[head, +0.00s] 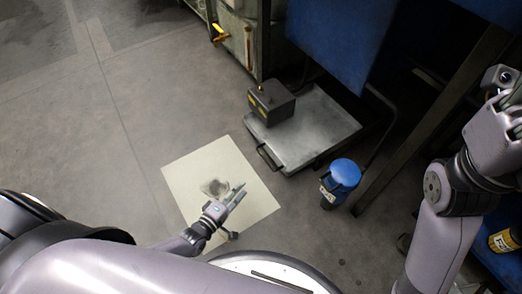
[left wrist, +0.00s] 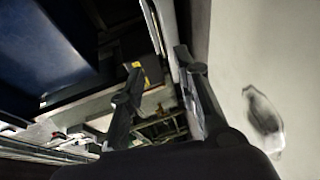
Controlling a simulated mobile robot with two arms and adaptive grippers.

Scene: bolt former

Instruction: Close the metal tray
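The metal tray (head: 318,138) is a flat grey slab low by the floor, sticking out from beneath the blue machine in the head view. A dark handle (head: 267,157) is on its near left edge. My left gripper (head: 238,196) is over the pale floor sheet, to the lower left of the handle and apart from it. In the left wrist view the left gripper's dark fingers (left wrist: 162,82) are spread, with nothing held between them. My right gripper (head: 512,98) is at the right edge of the head view, far from the tray; its fingers are partly cut off.
A dark grey box (head: 271,103) stands on the tray's far left part. A blue-topped canister (head: 340,182) stands right of the tray's near edge. The blue machine (head: 345,40) overhangs the back. Open floor lies left, around the pale sheet (head: 195,165).

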